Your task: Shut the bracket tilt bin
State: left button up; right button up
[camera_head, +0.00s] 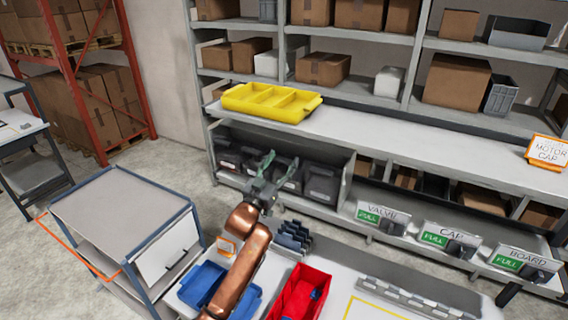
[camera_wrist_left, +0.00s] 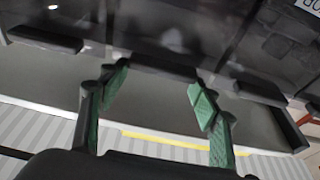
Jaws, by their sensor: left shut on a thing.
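A row of dark tilt bins (camera_head: 322,186) sits on the lower level of the shelf at the centre. No bracket label is legible, so I cannot tell which one is named bracket. My left gripper (camera_head: 263,164) is at the front of a bin in this row. My right gripper is not in view.
Bins labelled valve (camera_head: 382,217), cap (camera_head: 450,239) and board (camera_head: 524,263) stand to the right. A yellow tray (camera_head: 271,102) rests on the shelf above. A red bin (camera_head: 300,295) and a blue bin (camera_head: 203,283) are near my arm. A grey cart (camera_head: 122,207) stands left.

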pick_arm(q)
jog(key=shift+s+r, duration=0.1)
jog(key=shift+r, duration=0.7)
jog(key=o, duration=1.7)
jog(key=shift+f, duration=0.45)
jog(key=shift+f, duration=0.1)
jog(key=shift+s+a+f, duration=0.1)
jog(key=shift+f, duration=0.05)
jog(key=v, duration=1.1)
jog(key=shift+s, duration=0.15)
